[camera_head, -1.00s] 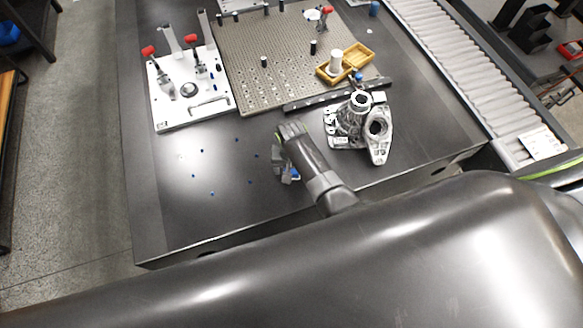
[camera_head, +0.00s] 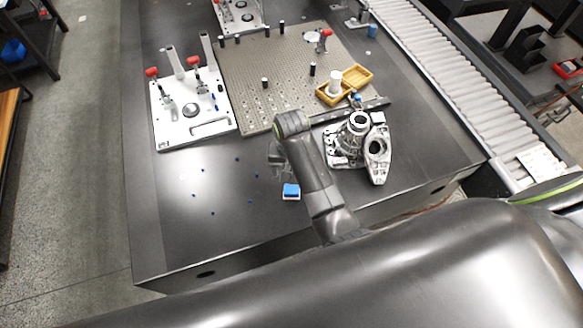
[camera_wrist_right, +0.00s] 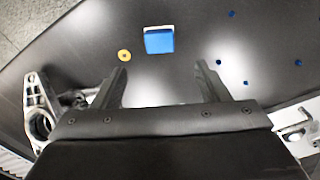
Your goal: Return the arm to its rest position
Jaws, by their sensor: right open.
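My right arm reaches in over the front of the dark table (camera_head: 180,230). My right gripper (camera_head: 277,165) is above the table, left of the metal castings, and its fingers are partly hidden by my wrist. In the right wrist view the gripper (camera_wrist_right: 162,85) shows two fingers wide apart with nothing between them. A blue block with a white edge (camera_head: 291,191) lies on the table near the gripper. It also shows in the wrist view (camera_wrist_right: 159,42), beyond the fingertips and apart from them. My left gripper is not seen.
Metal castings (camera_head: 377,158) stand right of my arm. Behind are a perforated plate (camera_head: 285,70), a yellow box (camera_head: 334,94) and a white clamp fixture (camera_head: 200,125). Small blue bits (camera_head: 237,159) are scattered at left. A roller conveyor (camera_head: 450,80) runs along the right. The front left table is mostly clear.

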